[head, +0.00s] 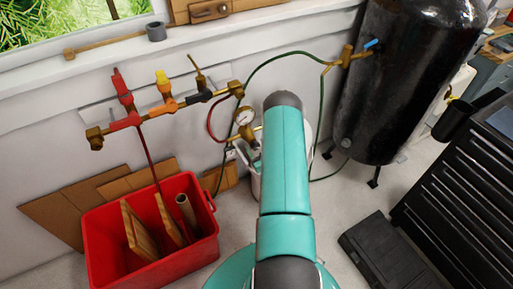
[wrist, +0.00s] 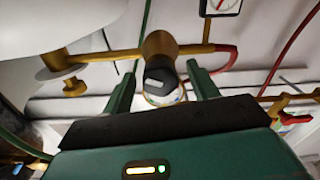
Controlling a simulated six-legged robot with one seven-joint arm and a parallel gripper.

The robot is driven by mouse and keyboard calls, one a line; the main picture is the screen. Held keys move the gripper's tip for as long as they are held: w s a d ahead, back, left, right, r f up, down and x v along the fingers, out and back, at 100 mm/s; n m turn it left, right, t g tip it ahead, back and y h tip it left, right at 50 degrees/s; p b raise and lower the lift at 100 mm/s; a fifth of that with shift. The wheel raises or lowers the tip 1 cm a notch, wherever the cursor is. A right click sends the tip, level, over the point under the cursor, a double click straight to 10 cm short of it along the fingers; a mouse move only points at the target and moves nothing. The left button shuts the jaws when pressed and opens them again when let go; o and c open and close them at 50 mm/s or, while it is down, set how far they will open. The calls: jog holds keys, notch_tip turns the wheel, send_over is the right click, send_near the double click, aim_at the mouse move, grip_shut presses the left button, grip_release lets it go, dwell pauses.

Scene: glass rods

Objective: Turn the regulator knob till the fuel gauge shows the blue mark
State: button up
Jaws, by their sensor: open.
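In the wrist view, a brass regulator body (wrist: 160,48) with a dark and pale knob end (wrist: 160,78) stands between the two green fingers of my gripper (wrist: 160,72). The gripper is open, with a visible gap on each side of the knob. The fuel gauge (wrist: 222,5) is cut off by the top edge there, and its mark and needle cannot be read. In the head view, the round white gauge (head: 244,116) is on the brass pipework left of my arm, too small to read. My arm hides the knob and most of the gripper there.
A black tank (head: 400,75) stands right of my arm, joined by a green hose (head: 321,100). A red bin (head: 108,262) with boards is at lower left. A black drawer cabinet (head: 465,190) is at right.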

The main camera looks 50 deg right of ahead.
jog(key=shift+c, duration=0.2)
jog(key=c, duration=0.9)
jog(key=shift+c, duration=0.2)
jog(key=shift+m, duration=0.4)
jog(key=m, duration=0.3)
jog(key=shift+m, duration=0.4)
jog(key=m, duration=0.4)
jog(key=o, duration=1)
